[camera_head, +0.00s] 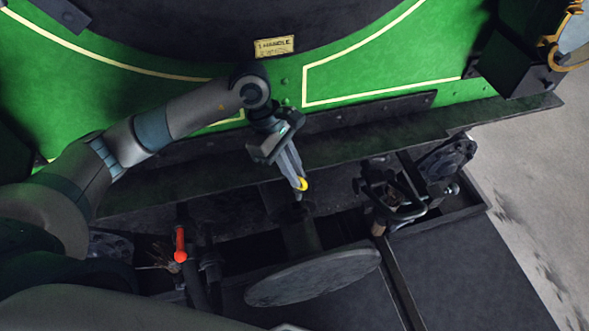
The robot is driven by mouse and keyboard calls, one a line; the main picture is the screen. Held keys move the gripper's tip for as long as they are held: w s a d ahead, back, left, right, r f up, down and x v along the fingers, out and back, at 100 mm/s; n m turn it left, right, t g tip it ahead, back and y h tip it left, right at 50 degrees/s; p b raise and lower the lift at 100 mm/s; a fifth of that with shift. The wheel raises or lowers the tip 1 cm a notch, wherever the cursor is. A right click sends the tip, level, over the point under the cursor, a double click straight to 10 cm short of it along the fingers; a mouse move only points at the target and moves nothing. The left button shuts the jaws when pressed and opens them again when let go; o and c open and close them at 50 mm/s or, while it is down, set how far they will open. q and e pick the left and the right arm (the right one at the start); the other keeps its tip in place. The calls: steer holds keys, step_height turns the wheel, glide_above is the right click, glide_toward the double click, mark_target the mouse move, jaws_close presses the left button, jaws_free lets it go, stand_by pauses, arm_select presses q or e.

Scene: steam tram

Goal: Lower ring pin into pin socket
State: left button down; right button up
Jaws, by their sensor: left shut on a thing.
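The ring pin (303,184) shows a yellow ring, and its narrow shank points down below my left gripper (298,177). Below the pin is a dark block (300,232) on the tram's front beam, where the pin socket seems to be. The pin's lower end is close to the top of this block. I cannot tell whether the tip is inside the opening or just above it. My right gripper is not in view.
A dark hook-like coupling (395,205) stands right of the block. A red-handled part (180,244) is to the left. A round grey plate (313,277) lies in front. The green tram front (375,60) with a small plate (274,46) rises behind. Pale ground (530,190) is at right.

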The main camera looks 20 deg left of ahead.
arm_select(q)
steer(key=shift+f, duration=0.15)
steer(key=shift+w+a+f+b, duration=0.2)
steer(key=shift+w+f+b, duration=0.15)
steer(key=shift+f, duration=0.45)
steer(key=shift+w+a+f+b, duration=0.2)
steer(key=shift+f+b, duration=0.1)
steer(key=shift+f, duration=0.45)
steer(key=shift+w+a+f+b, duration=0.15)
steer(key=shift+w+f+b, duration=0.2)
steer(key=shift+f, duration=0.45)
step_height(320, 180, down, 7)
steer(key=b, duration=0.7)
steer(key=shift+b, duration=0.4)
stand_by(1.4)
steer(key=shift+r, duration=0.15)
steer(key=c, duration=1.7)
jaws_free()
steer(key=shift+c, duration=0.2)
